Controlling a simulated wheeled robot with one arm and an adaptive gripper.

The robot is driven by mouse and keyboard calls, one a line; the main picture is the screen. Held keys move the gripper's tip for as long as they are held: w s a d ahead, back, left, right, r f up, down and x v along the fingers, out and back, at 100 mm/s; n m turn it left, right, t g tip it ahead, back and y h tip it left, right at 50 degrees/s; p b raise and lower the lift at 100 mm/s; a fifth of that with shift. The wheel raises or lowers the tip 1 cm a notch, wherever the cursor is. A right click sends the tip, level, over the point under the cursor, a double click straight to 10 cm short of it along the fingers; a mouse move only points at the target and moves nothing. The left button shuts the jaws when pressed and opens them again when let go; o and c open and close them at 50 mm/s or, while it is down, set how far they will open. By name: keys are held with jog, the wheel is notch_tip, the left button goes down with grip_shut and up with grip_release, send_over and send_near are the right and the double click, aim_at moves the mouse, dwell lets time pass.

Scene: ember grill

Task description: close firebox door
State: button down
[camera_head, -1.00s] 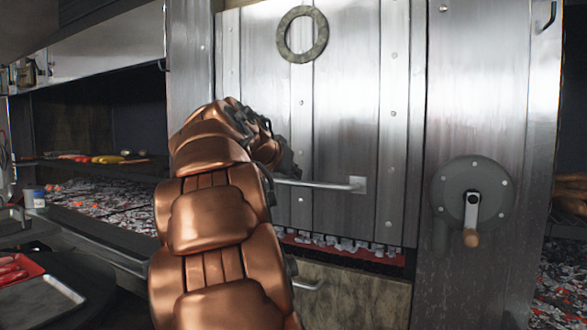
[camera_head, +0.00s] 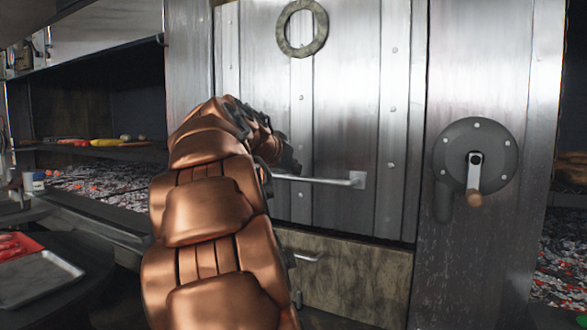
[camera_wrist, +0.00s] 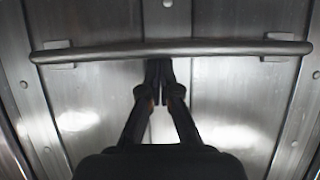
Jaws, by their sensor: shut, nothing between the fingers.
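The firebox door (camera_head: 345,110) is a riveted steel panel in the middle of the head view. Its lower edge meets the stone-like drawer front below, and no gap with coals shows there. A horizontal bar handle (camera_head: 325,181) crosses its lower part and also spans the wrist view (camera_wrist: 220,47). My gripper (camera_wrist: 160,68) is shut and empty, with its fingertips at the underside of the bar, near its middle. I cannot tell whether they touch it. In the head view my copper arm hides the gripper's tips and the left end of the handle.
A round crank (camera_head: 474,160) is mounted on the steel post right of the door. A drawer front (camera_head: 345,280) with a small handle lies below. At the left are a coal bed (camera_head: 110,188) and a metal tray (camera_head: 40,279).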

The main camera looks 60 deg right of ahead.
jog(key=shift+f, duration=0.7)
jog(key=r+p, duration=0.2)
jog(key=r, duration=0.1)
jog(key=d+r, duration=0.1)
jog(key=r, duration=0.1)
jog(key=shift+r+p, duration=0.2)
jog(key=shift+p, duration=0.2)
jog(key=v, duration=1)
